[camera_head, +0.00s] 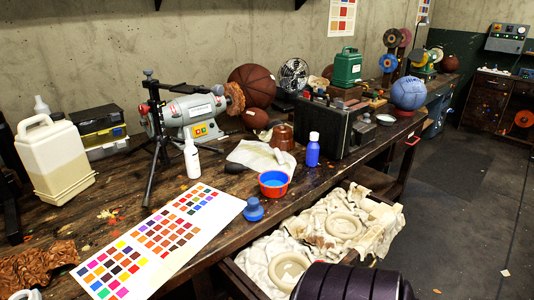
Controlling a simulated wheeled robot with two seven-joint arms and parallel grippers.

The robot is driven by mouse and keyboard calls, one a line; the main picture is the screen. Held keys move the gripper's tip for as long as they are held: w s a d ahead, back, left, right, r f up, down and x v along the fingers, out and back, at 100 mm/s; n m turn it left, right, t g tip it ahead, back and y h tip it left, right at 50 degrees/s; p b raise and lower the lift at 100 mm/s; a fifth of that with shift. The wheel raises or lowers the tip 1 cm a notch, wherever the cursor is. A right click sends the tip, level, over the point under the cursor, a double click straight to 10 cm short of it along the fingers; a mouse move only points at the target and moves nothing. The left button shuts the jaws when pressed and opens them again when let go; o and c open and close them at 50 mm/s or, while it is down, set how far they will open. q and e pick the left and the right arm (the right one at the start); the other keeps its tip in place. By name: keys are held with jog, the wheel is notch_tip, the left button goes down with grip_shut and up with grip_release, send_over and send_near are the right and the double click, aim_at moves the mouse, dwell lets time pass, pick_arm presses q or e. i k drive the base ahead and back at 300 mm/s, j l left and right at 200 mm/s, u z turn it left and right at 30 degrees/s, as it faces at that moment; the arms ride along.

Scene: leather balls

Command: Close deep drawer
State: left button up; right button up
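A deep wooden drawer (236,279) stands pulled out from the front of the workbench, at the bottom middle of the head view. It is lined with crumpled cream cloth (309,244), and pale ring-shaped pieces (344,226) lie on the cloth. A dark ribbed cylinder (352,284) at the bottom edge covers the near part of the drawer; I cannot tell what it belongs to. The drawer's front panel and handle cannot be made out. Neither of my grippers is in view.
The workbench (130,200) carries a colour chart (160,240), a red bowl (273,184), a blue bottle (313,150), a tripod (160,130) and leather balls (252,87). A red handle (412,141) shows farther along the bench front. The floor (460,200) at the right is mostly clear.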

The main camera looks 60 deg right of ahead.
aim_at(348, 224)
jog(key=z, duration=2.8)
jog(key=i+j+u, duration=0.15)
jog(key=i+l, duration=0.05)
